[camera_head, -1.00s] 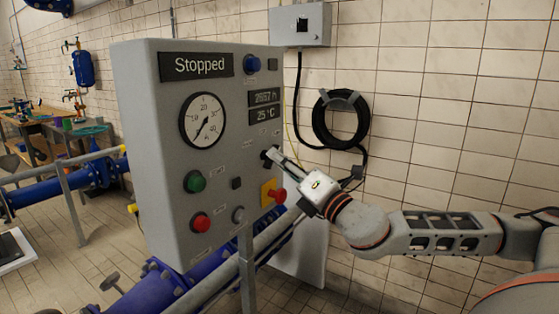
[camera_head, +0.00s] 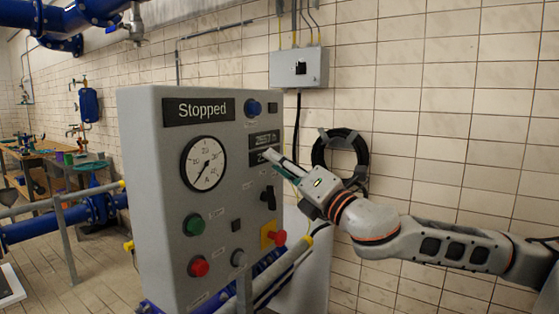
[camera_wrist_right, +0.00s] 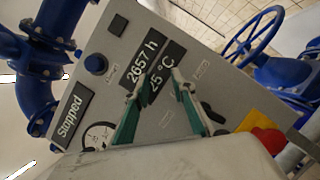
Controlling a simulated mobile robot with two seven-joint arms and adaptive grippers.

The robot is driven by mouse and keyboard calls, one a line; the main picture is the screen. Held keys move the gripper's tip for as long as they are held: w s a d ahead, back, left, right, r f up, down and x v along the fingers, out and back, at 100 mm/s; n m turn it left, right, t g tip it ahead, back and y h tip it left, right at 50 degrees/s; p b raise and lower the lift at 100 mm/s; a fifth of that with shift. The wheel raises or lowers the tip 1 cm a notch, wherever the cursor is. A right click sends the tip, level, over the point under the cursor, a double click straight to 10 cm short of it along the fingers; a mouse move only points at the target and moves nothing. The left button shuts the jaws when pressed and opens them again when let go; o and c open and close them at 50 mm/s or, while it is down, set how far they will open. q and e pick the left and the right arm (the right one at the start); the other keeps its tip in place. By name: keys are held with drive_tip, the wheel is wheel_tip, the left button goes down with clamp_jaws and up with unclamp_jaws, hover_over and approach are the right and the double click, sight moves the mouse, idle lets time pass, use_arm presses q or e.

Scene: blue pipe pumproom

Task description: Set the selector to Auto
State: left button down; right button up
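The grey control panel (camera_head: 225,150) shows "Stopped" on its top display (camera_head: 199,110). The black selector knob (camera_head: 268,197) is on the right of its front face, its handle roughly upright. Its position labels are too small to read in the head view. My right gripper (camera_head: 272,158) is above the knob, in front of the lower part of the small displays, and apart from the knob. In the right wrist view its two fingers (camera_wrist_right: 160,80) are spread with nothing between them, over the "25 °C" display. My left gripper is not in view.
A green button (camera_head: 194,225), a red button (camera_head: 198,267) and a red emergency stop on a yellow plate (camera_head: 278,237) are lower on the panel. A gauge (camera_head: 203,164) is left of the gripper. A coiled black hose (camera_head: 340,153) hangs on the wall behind.

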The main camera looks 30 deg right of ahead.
drive_tip(key=shift+r, duration=0.65)
drive_tip(key=shift+d, duration=0.1)
